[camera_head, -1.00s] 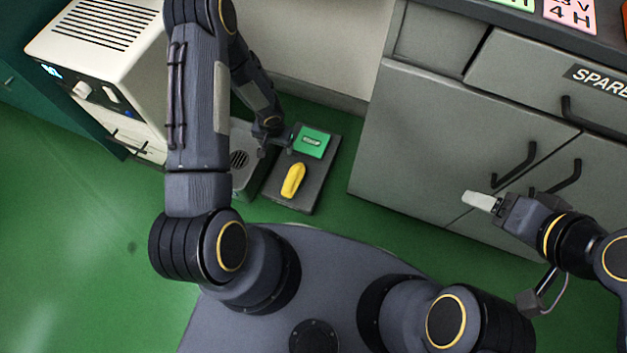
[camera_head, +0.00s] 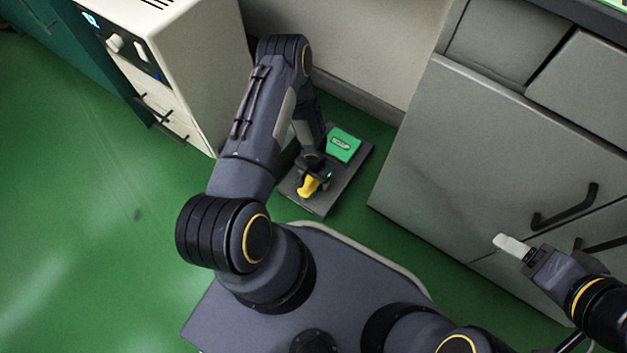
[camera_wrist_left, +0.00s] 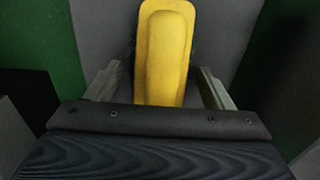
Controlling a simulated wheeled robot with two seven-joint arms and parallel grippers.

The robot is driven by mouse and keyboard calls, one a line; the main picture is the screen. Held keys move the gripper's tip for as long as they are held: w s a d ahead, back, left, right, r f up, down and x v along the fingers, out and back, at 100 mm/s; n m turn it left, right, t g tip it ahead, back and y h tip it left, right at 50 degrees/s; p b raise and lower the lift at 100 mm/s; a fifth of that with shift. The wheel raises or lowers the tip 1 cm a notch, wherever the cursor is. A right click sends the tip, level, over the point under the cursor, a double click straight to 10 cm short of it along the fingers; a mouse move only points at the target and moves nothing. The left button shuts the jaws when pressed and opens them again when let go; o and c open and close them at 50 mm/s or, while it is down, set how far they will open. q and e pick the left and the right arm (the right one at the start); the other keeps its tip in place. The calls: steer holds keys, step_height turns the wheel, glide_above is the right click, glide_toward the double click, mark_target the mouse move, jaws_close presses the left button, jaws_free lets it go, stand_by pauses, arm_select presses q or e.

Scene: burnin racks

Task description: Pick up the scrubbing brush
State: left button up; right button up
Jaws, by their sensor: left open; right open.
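The scrubbing brush is the yellow piece (camera_head: 307,188) lying on a dark grey mat (camera_head: 352,182) low by the floor. In the left wrist view the yellow brush (camera_wrist_left: 165,50) lies lengthwise between the two fingers of my left gripper (camera_wrist_left: 160,88). The fingers are apart, one on each side of it; I cannot tell whether they touch it. In the head view my left gripper (camera_head: 313,178) is right over the brush and hides part of it. My right gripper (camera_head: 512,247) is away to the right in front of a grey cabinet, empty.
A white cabinet unit (camera_head: 190,60) stands to the left and a grey cabinet (camera_head: 490,150) with black handles to the right. Green floor (camera_head: 90,220) is open at the left.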

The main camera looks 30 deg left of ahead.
mark_target(308, 182)
arm_select(q)
steer(key=c, duration=1.2)
steer(key=shift+r, duration=0.1)
steer(key=shift+r+p, duration=0.35)
steer(key=shift+r, duration=0.25)
step_height(308, 182, up, 2)
steer(key=shift+r+p, duration=0.15)
steer(key=shift+p, duration=0.35)
steer(key=s+r+b, duration=0.1)
steer(key=b, duration=0.1)
steer(key=s+r+b, duration=0.1)
steer(key=s+b, duration=0.1)
steer(key=b, duration=0.1)
steer(key=shift+s+a+r, duration=0.1)
steer(key=shift+a+r, duration=0.05)
steer(key=shift+r, duration=0.2)
steer(key=s+r, duration=0.2)
steer(key=shift+a+r, duration=0.1)
steer(key=shift+r, duration=0.3)
steer(key=s+r, duration=0.4)
steer(key=s, duration=0.4)
steer(key=shift+s+a, duration=0.25)
steer(key=shift+s, duration=0.15)
